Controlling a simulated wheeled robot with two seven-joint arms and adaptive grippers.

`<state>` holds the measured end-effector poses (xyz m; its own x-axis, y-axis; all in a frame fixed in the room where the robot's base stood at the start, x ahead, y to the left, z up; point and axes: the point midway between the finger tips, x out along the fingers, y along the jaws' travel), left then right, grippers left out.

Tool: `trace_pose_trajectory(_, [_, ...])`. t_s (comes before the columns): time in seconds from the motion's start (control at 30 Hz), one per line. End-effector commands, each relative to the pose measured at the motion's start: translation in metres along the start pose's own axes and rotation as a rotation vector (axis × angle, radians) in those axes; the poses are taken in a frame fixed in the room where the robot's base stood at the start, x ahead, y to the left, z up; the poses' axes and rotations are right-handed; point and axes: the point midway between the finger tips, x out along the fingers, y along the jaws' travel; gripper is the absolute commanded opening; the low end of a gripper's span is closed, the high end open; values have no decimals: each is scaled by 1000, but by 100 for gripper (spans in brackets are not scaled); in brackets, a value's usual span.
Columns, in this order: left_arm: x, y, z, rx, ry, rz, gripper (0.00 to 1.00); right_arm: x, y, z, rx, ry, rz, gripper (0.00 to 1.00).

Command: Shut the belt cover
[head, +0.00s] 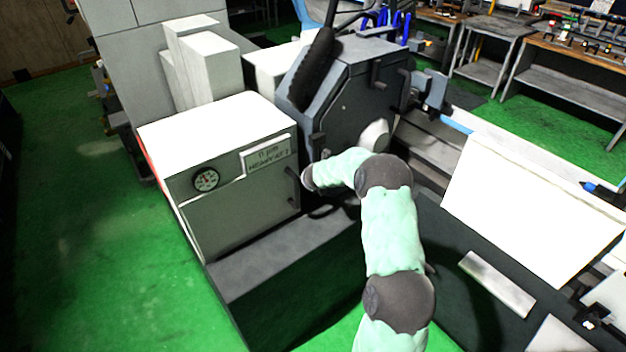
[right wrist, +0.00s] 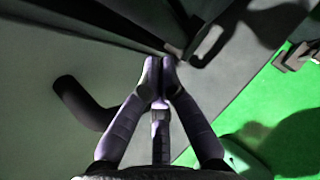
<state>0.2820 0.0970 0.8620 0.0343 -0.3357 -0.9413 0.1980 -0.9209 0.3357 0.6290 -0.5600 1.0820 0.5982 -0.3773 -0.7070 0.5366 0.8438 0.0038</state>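A dark grey faceted housing (head: 355,95) stands on the machine, with small handles on its face. I cannot tell surely whether this is the belt cover, or whether it is fully closed. A dark bar handle (right wrist: 82,103) is left of the fingers. My left gripper is out of view.
A white panel (head: 530,195) is at the right. Green floor lies open at the left.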

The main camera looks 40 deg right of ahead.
Motion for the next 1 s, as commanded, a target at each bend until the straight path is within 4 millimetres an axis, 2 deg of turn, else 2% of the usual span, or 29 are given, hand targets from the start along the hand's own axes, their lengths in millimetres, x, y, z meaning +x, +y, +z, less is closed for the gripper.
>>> trace_pose_trajectory(0.6, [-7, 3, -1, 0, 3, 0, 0, -83, -32, 8, 2, -2, -3, 0])
trace_pose_trajectory(0.8, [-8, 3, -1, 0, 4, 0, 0, -91, -36, 8, 1, -2, -3, 0])
trace_pose_trajectory(1.0, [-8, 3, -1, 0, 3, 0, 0, -92, -36, 7, 2, -1, -2, 0])
